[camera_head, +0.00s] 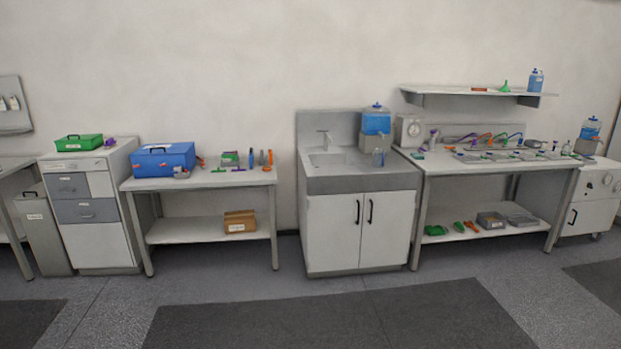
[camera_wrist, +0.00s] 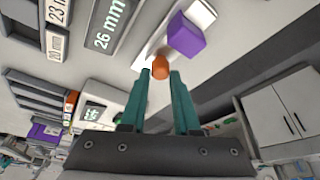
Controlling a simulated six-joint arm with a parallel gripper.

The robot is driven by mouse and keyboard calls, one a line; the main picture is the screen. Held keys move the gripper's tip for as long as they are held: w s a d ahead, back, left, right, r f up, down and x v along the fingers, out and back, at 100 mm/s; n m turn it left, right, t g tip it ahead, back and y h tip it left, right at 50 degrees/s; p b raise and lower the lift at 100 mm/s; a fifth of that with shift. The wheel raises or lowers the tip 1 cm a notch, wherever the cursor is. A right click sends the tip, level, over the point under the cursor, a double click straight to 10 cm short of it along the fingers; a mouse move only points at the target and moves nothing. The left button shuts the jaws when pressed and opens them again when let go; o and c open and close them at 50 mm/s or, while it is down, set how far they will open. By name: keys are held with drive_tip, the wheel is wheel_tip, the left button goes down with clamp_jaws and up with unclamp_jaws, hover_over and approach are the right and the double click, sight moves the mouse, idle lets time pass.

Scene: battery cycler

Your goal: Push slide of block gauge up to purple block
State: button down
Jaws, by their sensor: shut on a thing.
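In the wrist view, my gripper (camera_wrist: 160,77) has two teal fingers, their tips closed on an orange knob (camera_wrist: 160,66). The knob appears to belong to the slide of the block gauge, whose pale rail (camera_wrist: 153,42) runs past it. The purple block (camera_wrist: 187,37) sits just beyond the knob, up and to the right. I cannot tell whether the slide touches the block. The fingers hide part of the knob's sides. I cannot pick out the gauge or my gripper in the head view.
A dark plate marked "26 mm" (camera_wrist: 109,27) lies left of the gauge, with other size labels farther left. A white device with a green display (camera_wrist: 94,114) shows at lower left, and a white cabinet (camera_wrist: 285,112) at right. The head view shows benches and a sink (camera_head: 336,163).

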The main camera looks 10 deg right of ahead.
drive_tip(key=c, duration=0.8)
unclamp_jaws()
drive_tip(key=shift+r, duration=0.1)
drive_tip(key=shift+r, duration=3.45)
